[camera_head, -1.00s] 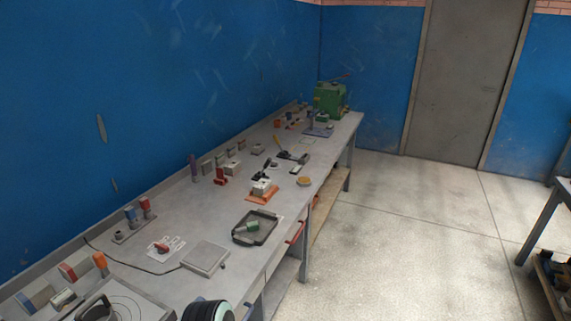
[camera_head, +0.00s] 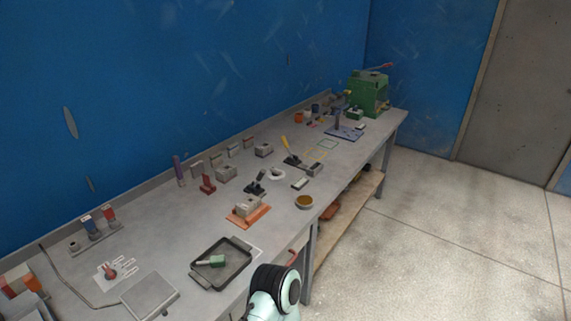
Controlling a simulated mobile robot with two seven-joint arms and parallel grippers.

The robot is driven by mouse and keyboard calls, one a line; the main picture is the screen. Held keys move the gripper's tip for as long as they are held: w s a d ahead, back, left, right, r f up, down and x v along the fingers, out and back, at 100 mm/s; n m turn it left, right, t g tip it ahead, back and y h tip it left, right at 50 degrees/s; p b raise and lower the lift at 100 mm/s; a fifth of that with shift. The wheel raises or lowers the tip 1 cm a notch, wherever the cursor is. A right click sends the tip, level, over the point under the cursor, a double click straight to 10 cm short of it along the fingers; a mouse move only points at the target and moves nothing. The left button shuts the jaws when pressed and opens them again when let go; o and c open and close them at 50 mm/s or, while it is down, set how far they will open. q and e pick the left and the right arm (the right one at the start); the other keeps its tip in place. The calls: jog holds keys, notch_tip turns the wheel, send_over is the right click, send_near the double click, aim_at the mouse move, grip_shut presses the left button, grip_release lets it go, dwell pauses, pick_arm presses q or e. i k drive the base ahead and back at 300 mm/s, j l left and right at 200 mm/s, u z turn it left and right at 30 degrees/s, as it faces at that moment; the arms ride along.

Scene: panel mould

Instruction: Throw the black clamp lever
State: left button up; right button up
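A small black clamp-like piece with an upright part (camera_head: 256,186) stands on the grey bench, just behind a grey mould block (camera_head: 246,207) on an orange base plate (camera_head: 262,217). It looks like the black clamp lever, but it is too small to tell its exact position. A second lever with a yellow handle (camera_head: 285,143) and a dark base stands farther along the bench. Neither of my grippers is in view. A rounded teal and black part of my arm shows at the bottom centre, in front of the bench edge, away from the black piece.
A dark tray (camera_head: 236,276) holding a green-and-white piece (camera_head: 211,261) lies near the front edge. A grey flat box (camera_head: 148,295), a brown round dish (camera_head: 304,202) and a red block (camera_head: 207,185) also stand on the bench. A green machine (camera_head: 369,92) is at the far end. Floor on the right is clear.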

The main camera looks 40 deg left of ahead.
aim_at(262, 171)
jog(key=i, duration=1.7)
jog(key=i+u, duration=0.2)
jog(key=i, duration=0.2)
jog(key=i+l+u, duration=0.15)
jog(key=i, duration=0.3)
jog(key=i+l+u, duration=0.2)
jog(key=i, duration=0.2)
jog(key=u, duration=1.8)
